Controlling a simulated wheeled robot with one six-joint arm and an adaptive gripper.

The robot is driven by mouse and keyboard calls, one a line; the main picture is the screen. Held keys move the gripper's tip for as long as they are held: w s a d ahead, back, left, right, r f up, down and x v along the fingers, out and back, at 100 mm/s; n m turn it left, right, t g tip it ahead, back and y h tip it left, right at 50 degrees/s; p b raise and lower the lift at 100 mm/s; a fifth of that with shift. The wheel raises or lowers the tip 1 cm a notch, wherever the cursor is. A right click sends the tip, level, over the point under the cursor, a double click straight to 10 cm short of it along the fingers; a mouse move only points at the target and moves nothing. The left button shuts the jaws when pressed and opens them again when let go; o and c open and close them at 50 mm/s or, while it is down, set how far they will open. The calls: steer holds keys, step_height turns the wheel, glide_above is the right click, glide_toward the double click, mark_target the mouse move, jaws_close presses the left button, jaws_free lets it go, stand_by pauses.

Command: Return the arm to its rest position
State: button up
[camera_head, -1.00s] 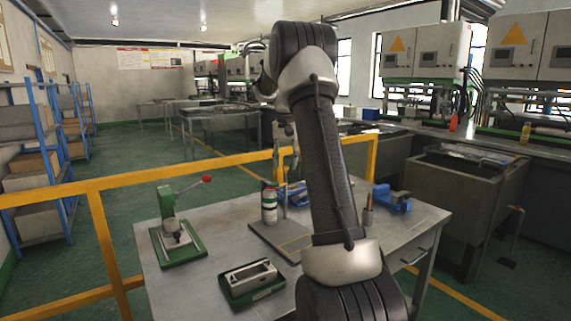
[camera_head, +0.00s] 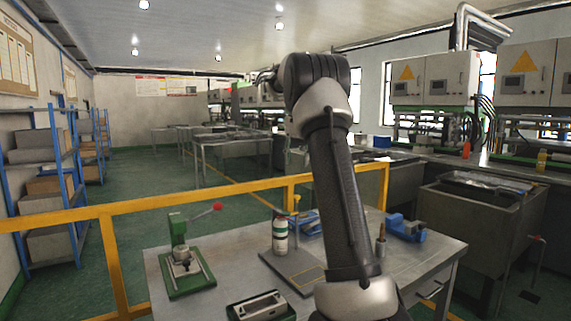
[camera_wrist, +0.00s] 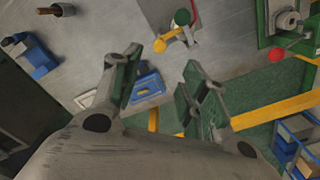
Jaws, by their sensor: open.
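My arm (camera_head: 345,195) stands tall over the workbench (camera_head: 215,245), with its elbow high in the head view. My gripper (camera_wrist: 158,82) shows in the wrist view with its two fingers apart and nothing between them. It hangs above the bench, near the bench edge and the green floor.
A green press with a red-knobbed lever (camera_head: 180,258), a white-and-green bottle (camera_head: 280,235), a blue vise (camera_head: 407,228) and a metal mould block (camera_head: 260,307) stand on the bench. A yellow rail (camera_head: 150,210) runs behind it. Sinks and machines are at right.

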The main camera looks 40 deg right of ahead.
steer(key=n, duration=0.2)
glide_above(298, 196)
steer(key=f, duration=0.5)
steer(key=shift+s+a+f, duration=0.1)
steer(key=shift+a+f, duration=0.1)
steer(key=shift+f, duration=0.15)
steer(key=s+a+f+n+t, duration=0.1)
steer(key=s+a+n, duration=0.1)
steer(key=s+a, duration=0.5)
steer(key=s+a+n+t, duration=0.2)
steer(key=s+a, duration=0.5)
steer(key=s, duration=0.7)
steer(key=s+a+f+n+t, duration=0.1)
steer(key=s+a+n, duration=0.2)
steer(key=s+a, duration=0.5)
steer(key=s, duration=0.3)
steer(key=shift+f, duration=0.35)
